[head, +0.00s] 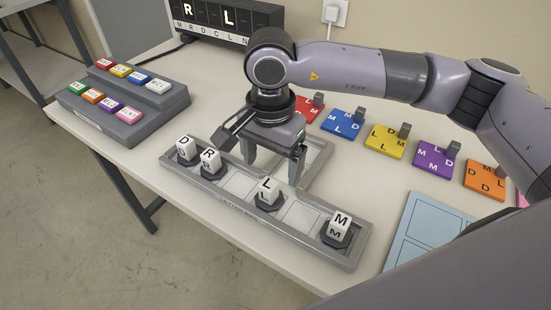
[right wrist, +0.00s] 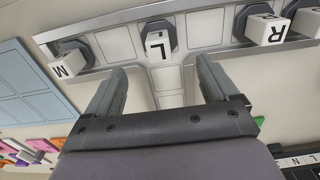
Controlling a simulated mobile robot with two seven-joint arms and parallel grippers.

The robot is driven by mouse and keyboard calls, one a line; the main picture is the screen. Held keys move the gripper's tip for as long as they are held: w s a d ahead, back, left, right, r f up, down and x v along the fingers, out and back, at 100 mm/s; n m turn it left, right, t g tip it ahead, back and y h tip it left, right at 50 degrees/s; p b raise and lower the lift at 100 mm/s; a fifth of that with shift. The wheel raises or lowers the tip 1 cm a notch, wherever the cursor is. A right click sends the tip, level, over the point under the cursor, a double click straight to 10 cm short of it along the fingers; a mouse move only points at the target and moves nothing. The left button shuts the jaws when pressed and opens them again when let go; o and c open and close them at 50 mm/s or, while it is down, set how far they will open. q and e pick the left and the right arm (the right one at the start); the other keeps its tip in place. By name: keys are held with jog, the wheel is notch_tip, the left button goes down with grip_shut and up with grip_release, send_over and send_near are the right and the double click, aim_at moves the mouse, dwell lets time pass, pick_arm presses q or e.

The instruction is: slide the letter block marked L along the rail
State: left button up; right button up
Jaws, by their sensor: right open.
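The white letter block marked L (head: 268,190) sits on a dark base in the grey rail (head: 210,187), between the R block (head: 210,160) and the M block (head: 339,225). A block marked D (head: 186,148) stands at the rail's left end. My right gripper (head: 275,168) is open and empty, pointing down just behind the rail near the L block. In the right wrist view the L block (right wrist: 159,42) lies beyond the gap between the open fingers (right wrist: 160,92), apart from them. My left gripper is not in view.
A grey stepped stand with several coloured buttons (head: 125,101) is at the left. A black display showing R and L (head: 215,20) stands at the back. Several coloured letter tiles (head: 385,140) with grey posts line the right side. A light blue panel (head: 428,235) lies at the front right.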

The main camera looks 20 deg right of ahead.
aim_at(273, 180)
dwell(0.3)
notch_tip(273, 180, down, 6)
jog(key=shift+f, duration=0.6)
jog(key=c, duration=1.5)
jog(key=shift+o, duration=0.2)
jog(key=shift+s, duration=0.1)
